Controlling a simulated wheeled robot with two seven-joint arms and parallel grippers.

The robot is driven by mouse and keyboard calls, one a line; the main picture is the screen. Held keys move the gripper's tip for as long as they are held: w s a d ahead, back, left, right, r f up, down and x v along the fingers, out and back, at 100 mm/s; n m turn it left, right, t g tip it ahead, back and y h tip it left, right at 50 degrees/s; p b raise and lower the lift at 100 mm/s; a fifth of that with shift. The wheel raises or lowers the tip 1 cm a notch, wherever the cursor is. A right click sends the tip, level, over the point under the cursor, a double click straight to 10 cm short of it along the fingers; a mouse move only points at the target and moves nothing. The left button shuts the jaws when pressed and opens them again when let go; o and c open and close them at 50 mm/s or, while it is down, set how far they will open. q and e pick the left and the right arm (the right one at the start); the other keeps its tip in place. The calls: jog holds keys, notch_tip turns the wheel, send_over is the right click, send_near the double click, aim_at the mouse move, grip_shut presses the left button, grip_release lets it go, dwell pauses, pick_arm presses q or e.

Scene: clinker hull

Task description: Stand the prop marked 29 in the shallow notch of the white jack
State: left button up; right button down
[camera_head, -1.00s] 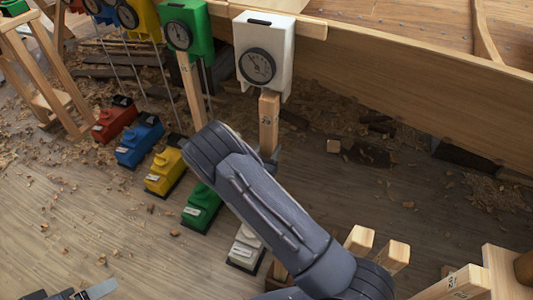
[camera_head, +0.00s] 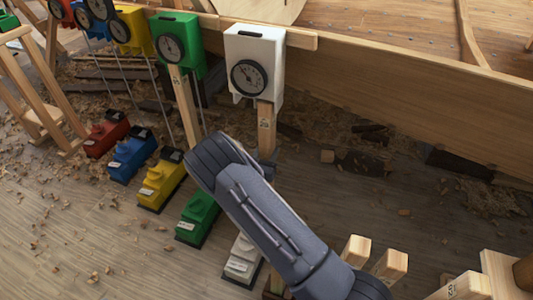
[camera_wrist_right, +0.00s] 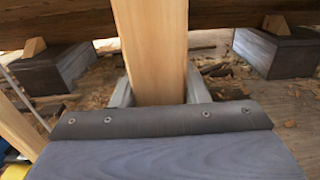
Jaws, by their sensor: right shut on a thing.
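The white jack (camera_head: 254,50) with a round dial sits against the hull plank at the top middle of the head view. A pale wooden prop (camera_head: 266,118) with a small printed label stands roughly upright below it; the number is too small to read surely. Its top end is at the jack's underside, and I cannot tell whether it sits in a notch. My right arm hides the prop's lower part. In the right wrist view the prop (camera_wrist_right: 152,45) stands between the fingers of my right gripper (camera_wrist_right: 158,92), which are shut on it. My left gripper is out of view.
A green jack (camera_head: 176,45) with its own prop (camera_head: 185,100) is close on the left, with yellow and blue jacks beyond. Coloured floor units, including a white one (camera_head: 243,260), stand in a row. Wooden posts (camera_head: 388,266) stand at lower right. Shavings litter the floor.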

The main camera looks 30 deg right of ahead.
jog(key=shift+f+b, duration=0.35)
dwell(0.5)
jog(key=shift+w+d, duration=0.15)
dwell(0.5)
jog(key=c, duration=0.9)
grip_release()
jog(key=shift+o, duration=0.8)
jog(key=shift+f, duration=0.1)
jog(key=p+v, duration=0.1)
jog(key=v, duration=0.6)
jog(key=shift+s+a, duration=0.3)
jog(key=shift+a, duration=0.05)
